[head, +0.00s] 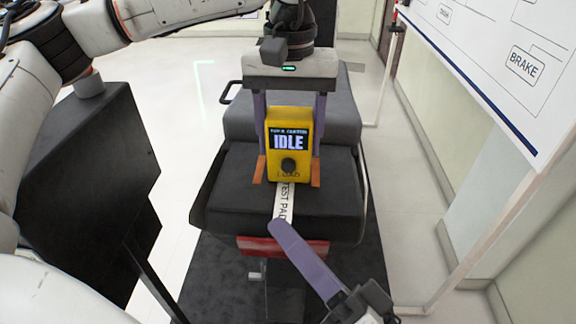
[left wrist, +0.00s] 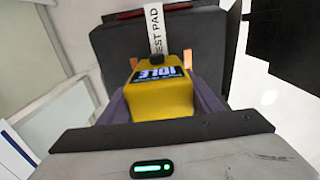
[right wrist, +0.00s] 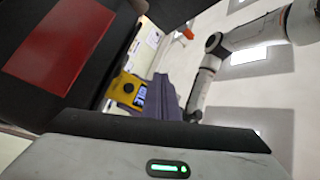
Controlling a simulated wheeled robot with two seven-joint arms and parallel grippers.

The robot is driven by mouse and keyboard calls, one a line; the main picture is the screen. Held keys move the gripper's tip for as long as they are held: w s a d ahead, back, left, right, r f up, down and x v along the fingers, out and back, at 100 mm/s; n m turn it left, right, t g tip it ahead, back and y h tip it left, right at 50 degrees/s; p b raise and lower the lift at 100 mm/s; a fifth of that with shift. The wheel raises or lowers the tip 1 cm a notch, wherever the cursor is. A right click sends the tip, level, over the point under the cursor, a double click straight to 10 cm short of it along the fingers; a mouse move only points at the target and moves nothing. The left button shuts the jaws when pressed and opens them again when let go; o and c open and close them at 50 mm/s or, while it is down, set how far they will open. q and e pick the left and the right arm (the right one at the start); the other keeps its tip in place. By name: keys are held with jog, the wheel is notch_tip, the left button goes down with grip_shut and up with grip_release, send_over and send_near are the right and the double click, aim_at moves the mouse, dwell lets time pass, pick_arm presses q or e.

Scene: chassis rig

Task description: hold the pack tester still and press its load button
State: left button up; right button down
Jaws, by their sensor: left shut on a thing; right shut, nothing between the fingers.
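The yellow pack tester (head: 289,120) stands on the dark padded seat, its screen reading IDLE and its round black load button (head: 289,166) below the screen. My left gripper (head: 289,165) comes down from above, its two purple fingers on either side of the tester, shut on it. The tester also shows between the fingers in the left wrist view (left wrist: 160,98). My right gripper (head: 276,226) is shut and empty, its fingertips over the white TEST PAD strip (head: 284,198), below and apart from the button. In the right wrist view, the tester (right wrist: 126,90) and its button appear beyond my fingers.
The dark padded seat (head: 240,200) has a red panel (head: 255,246) on its front. Orange marks (head: 316,172) flank the tester. A board with a BRAKE label (head: 525,65) stands at the right. Pale floor (head: 200,80) is open at the left.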

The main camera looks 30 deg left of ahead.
jog(key=shift+w+a, duration=0.65)
jog(key=shift+w, duration=0.7)
jog(key=shift+w+a, duration=0.6)
jog(key=shift+w, duration=0.7)
jog(key=shift+w+a, duration=0.65)
jog(key=shift+w, duration=0.7)
jog(key=shift+w, duration=0.15)
jog(key=shift+w+a, duration=0.2)
pick_arm(q)
jog(key=shift+d, duration=0.1)
pick_arm(e)
jog(key=shift+w+a, duration=0.2)
jog(key=shift+w, duration=0.35)
jog(key=shift+s, duration=0.1)
jog(key=shift+s+d, duration=0.4)
jog(key=shift+s, duration=0.35)
jog(key=shift+s, duration=0.1)
